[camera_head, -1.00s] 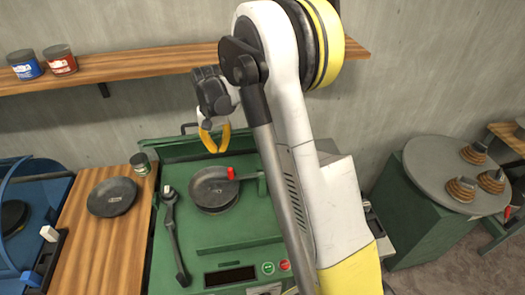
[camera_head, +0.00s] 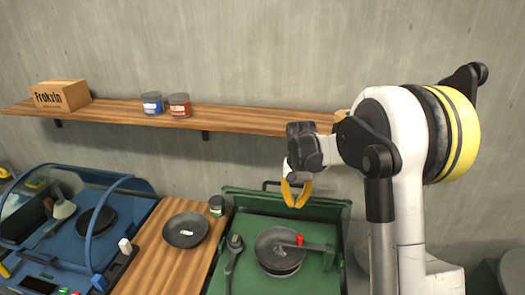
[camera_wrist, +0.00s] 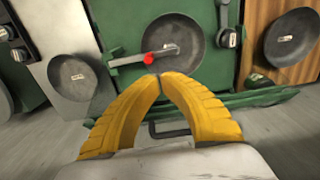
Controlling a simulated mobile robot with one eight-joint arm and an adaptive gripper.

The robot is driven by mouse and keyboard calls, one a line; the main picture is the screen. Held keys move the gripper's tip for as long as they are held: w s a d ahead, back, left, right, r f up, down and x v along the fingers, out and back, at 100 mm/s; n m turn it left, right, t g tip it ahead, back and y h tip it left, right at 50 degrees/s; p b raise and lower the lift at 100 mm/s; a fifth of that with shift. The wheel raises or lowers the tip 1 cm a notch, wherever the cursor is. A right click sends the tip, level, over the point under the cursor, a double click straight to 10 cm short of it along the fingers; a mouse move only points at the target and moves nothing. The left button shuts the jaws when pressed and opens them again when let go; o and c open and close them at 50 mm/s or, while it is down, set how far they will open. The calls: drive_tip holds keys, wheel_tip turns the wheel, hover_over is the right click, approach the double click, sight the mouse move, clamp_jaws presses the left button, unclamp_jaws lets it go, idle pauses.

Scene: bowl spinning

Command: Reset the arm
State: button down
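My arm (camera_head: 402,195) is folded at the right of the head view, with its elbow raised. My gripper (camera_head: 296,204) hangs empty near the back edge of the green machine (camera_head: 322,217). In the wrist view, the yellow fingertips of my gripper (camera_wrist: 161,75) meet with nothing between them. A dark round bowl (camera_head: 280,254) sits on the green machine, with a bar carrying a red tip (camera_head: 300,240) over it. This bowl also shows in the wrist view (camera_wrist: 180,45), beyond the fingertips.
A dark bowl (camera_head: 186,230) and a small jar (camera_head: 216,205) stand on the wooden table (camera_head: 160,262). A blue machine (camera_head: 100,250) stands left. The wall shelf (camera_head: 225,117) holds a box (camera_head: 60,95) and two cans. Another bowl (camera_wrist: 80,80) shows in the wrist view.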

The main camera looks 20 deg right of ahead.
drive_tip(key=s+a+r+n+t+b, duration=0.2)
drive_tip(key=s+a+b, duration=0.2)
drive_tip(key=s+b, duration=0.3)
drive_tip(key=s+a+f+n+t+b, duration=0.1)
drive_tip(key=s+f+b, duration=0.2)
drive_tip(key=s, duration=0.3)
drive_tip(key=s+a+f+n+t+b, duration=0.1)
drive_tip(key=s+a+f+t+b, duration=0.1)
drive_tip(key=s+b, duration=0.3)
drive_tip(key=s+a+f+n+t+b, duration=0.1)
drive_tip(key=s+a+f+t+b, duration=0.1)
drive_tip(key=s+f+b, duration=0.2)
drive_tip(key=s, duration=0.3)
drive_tip(key=shift+s+a+f, duration=0.25)
drive_tip(key=shift+s, duration=0.05)
